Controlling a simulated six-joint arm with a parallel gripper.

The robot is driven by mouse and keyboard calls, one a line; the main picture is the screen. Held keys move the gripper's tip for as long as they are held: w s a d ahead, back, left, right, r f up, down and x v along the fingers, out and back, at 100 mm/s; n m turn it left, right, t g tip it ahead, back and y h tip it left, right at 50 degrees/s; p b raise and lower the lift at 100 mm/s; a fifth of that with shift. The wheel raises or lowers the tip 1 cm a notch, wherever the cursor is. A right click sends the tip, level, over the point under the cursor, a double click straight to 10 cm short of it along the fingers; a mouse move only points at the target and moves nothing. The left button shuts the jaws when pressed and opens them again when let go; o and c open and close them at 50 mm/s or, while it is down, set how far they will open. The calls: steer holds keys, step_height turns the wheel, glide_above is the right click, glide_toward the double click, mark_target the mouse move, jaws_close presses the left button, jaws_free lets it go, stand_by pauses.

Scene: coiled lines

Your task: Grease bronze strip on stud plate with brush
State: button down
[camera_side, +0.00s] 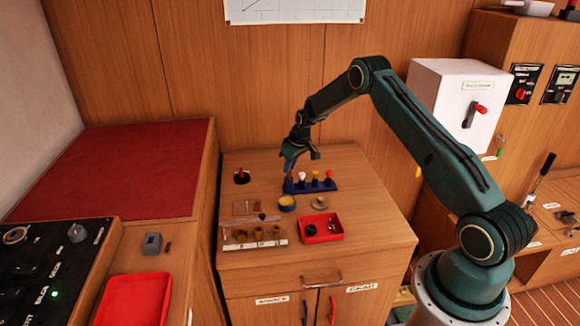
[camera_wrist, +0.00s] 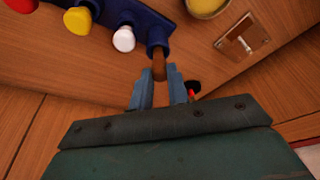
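My gripper (camera_wrist: 160,77) points down at the end of the blue rack (camera_wrist: 158,32), with its fingertips on either side of a brown upright handle (camera_wrist: 159,62). The handle stands at the rack's end and nearly fills the gap; I cannot tell whether the fingers press on it or whether it is the brush. White, yellow and red knobs stand along the rack. In the side view my gripper (camera_side: 289,172) hides the rack's left end. A small brownish plate with metal fittings (camera_wrist: 242,36), perhaps the stud plate, lies flat; its strip is not clear. A round tin with yellow contents (camera_side: 287,202) stands nearby.
A red tray (camera_side: 309,239) holds a dark round part. A pale block with brown cups (camera_side: 238,244) lies along the front. A small round disc (camera_side: 320,203) and a red-topped black object (camera_side: 241,177) stand on the cabinet top. The back right is clear.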

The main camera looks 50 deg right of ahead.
steer(key=shift+r, duration=0.15)
steer(key=shift+r, duration=3.15)
steer(key=s+a+r+y, duration=0.2)
steer(key=s+a+y, duration=0.1)
steer(key=s+a, duration=0.1)
steer(key=shift+a+m+g+y, duration=0.15)
steer(key=shift+m+g+y, duration=0.15)
steer(key=shift+g+y, duration=0.1)
steer(key=shift+f, duration=0.2)
steer(key=shift+f, duration=2.85)
steer(key=shift+f, duration=0.6)
